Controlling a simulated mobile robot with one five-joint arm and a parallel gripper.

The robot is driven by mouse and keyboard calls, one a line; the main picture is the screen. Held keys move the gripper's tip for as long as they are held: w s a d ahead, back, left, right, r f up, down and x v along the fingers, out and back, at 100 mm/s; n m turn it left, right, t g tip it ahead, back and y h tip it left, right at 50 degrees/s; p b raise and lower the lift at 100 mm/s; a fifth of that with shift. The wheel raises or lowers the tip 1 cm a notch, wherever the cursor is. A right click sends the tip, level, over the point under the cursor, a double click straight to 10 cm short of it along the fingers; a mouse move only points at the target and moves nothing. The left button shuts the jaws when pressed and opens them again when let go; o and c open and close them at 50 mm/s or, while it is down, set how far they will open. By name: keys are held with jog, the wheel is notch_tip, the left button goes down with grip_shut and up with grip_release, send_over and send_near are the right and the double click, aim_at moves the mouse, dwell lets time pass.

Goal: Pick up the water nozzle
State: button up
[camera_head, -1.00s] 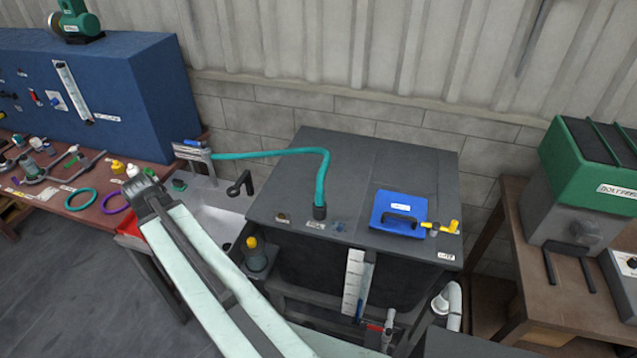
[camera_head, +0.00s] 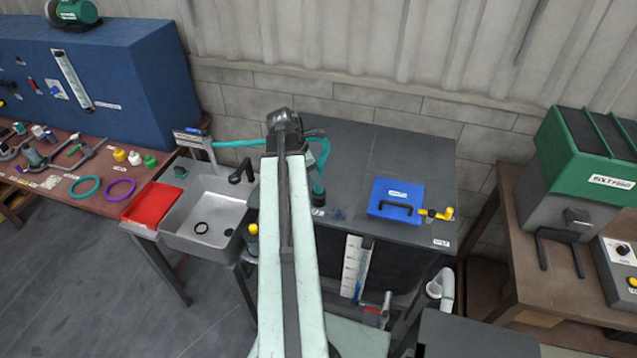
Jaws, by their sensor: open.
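A teal hose (camera_head: 321,152) arches over the dark tank top (camera_head: 420,160) and comes down to a dark end fitting (camera_head: 318,198) on it. A small yellow fitting (camera_head: 436,213) lies on the tank top at the right side of a blue case (camera_head: 396,198). I cannot tell which of these is the water nozzle. My gripper (camera_head: 284,122) is at the far end of my raised arm, in front of the hose and left of the blue case. It is open and appears empty; its fingers are hardly visible, and my arm hides part of the hose and tank.
Left of the arm is a sink (camera_head: 205,212) with a black tap (camera_head: 240,170) and a red tray (camera_head: 153,204). A workbench (camera_head: 60,185) with rings and tools is farther left. A green-topped machine (camera_head: 580,165) stands on a table at the right. The wall is behind the tank.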

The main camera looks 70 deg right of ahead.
jog(key=b+x, duration=0.5)
jog(key=shift+w+a+f, duration=0.1)
jog(key=shift+a+f, duration=0.15)
jog(key=shift+r, duration=0.15)
jog(key=shift+c, duration=0.3)
grip_shut()
